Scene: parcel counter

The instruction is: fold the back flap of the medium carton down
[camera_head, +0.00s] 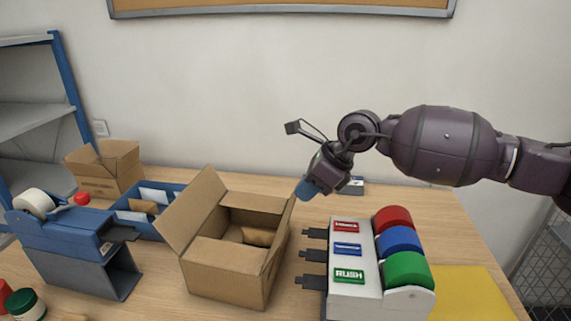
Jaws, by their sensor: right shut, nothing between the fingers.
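The medium carton (222,272) stands open in the middle of the table, with a brown packet (257,237) inside. Its left flap (190,208) stands up and leans outward, and its right flap (279,238) stands up steeply. A cardboard strip (255,202) runs along the carton's back edge; I cannot tell whether it is the back flap or the inner wall. My right gripper (308,190) has blue fingertips, points down-left and is shut and empty. It is just right of the right flap's far top corner; I cannot tell if they touch. My left gripper is not in view.
Right of the carton is a white stand (347,298) with stamps and red, blue and green rolls. A blue tape dispenser (75,245), a blue tray (135,222) and a smaller open carton (103,170) are on the left. A yellow mat (470,295) lies at right.

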